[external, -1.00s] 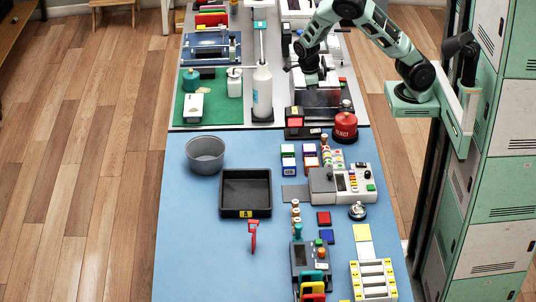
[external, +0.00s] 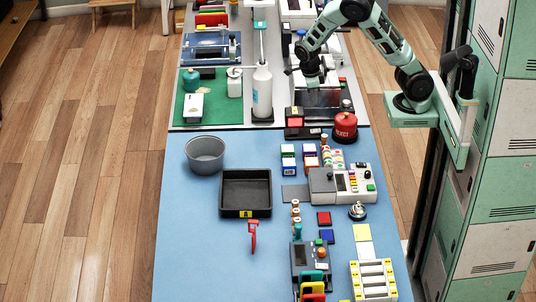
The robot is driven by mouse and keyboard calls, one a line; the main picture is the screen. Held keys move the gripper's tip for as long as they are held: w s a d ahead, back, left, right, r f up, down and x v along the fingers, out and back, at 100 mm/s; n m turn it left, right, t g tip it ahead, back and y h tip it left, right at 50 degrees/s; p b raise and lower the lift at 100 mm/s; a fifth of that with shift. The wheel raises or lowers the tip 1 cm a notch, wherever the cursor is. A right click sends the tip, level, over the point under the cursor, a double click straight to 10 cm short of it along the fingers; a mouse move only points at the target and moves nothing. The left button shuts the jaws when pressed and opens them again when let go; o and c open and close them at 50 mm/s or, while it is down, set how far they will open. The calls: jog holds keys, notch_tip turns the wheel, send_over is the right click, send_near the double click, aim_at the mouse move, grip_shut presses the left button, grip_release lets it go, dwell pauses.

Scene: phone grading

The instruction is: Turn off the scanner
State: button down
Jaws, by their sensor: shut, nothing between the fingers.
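My gripper (external: 312,82) is shut and empty.
A white device with buttons (external: 343,185) and an empty black tray (external: 245,209) are nearer.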

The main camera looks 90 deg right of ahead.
aim_at(319, 129)
jog(key=f, duration=0.4)
jog(key=s+f, duration=0.1)
jog(key=f, duration=0.3)
jog(key=f+b, duration=0.1)
jog(key=f, duration=0.3)
jog(key=shift+s, duration=0.35)
jog(key=shift+s+f, duration=0.1)
